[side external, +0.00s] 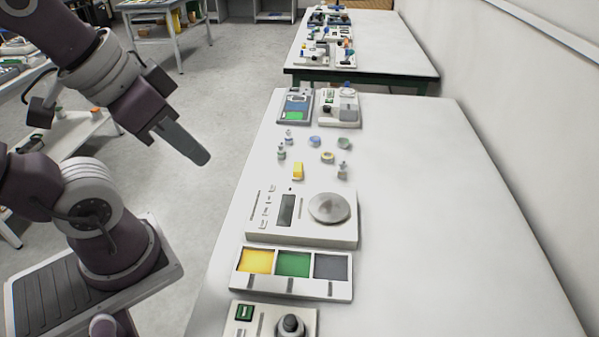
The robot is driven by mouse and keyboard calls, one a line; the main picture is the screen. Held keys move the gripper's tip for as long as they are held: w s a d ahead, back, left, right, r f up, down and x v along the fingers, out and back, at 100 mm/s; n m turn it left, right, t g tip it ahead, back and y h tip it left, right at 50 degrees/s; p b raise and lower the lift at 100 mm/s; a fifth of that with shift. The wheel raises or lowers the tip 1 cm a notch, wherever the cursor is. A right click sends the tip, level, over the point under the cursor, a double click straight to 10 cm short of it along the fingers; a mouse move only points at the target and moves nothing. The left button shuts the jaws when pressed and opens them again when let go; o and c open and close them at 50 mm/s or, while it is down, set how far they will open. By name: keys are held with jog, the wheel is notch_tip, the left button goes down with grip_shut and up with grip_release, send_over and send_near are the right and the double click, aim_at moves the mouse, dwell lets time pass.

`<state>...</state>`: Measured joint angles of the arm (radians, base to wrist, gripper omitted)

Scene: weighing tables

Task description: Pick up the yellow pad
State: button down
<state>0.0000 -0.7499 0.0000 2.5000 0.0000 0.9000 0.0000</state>
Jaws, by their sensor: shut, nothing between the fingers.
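A flat yellow pad (256,261) lies in the left section of a white three-part tray (290,288) near the front of the table. A green pad (294,264) and a grey pad (331,266) fill the other sections. My gripper (203,157) is shut and empty. It hangs in the air left of the table, apart from the tray and the block.
A white scale (301,232) with a round metal pan (329,208) stands between tray and block. Several small bottles and dishes (315,141) stand behind the block. Two devices (340,117) are at the back edge. The right side of the table (450,220) is clear.

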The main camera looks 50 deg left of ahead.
jog(key=c, duration=0.6)
grip_release()
jog(key=shift+c, duration=0.2)
jog(key=m+g, duration=0.6)
jog(key=m, duration=0.3)
send_over(298, 166)
jog(key=s, duration=0.1)
jog(key=f, duration=2.6)
jog(key=shift+a, duration=0.4)
jog(key=f, duration=0.4)
jog(key=w+f, duration=0.1)
jog(key=f, duration=0.1)
jog(key=shift+d+f, duration=0.3)
jog(key=shift+d, duration=0.1)
jog(key=shift+c, duration=0.2)
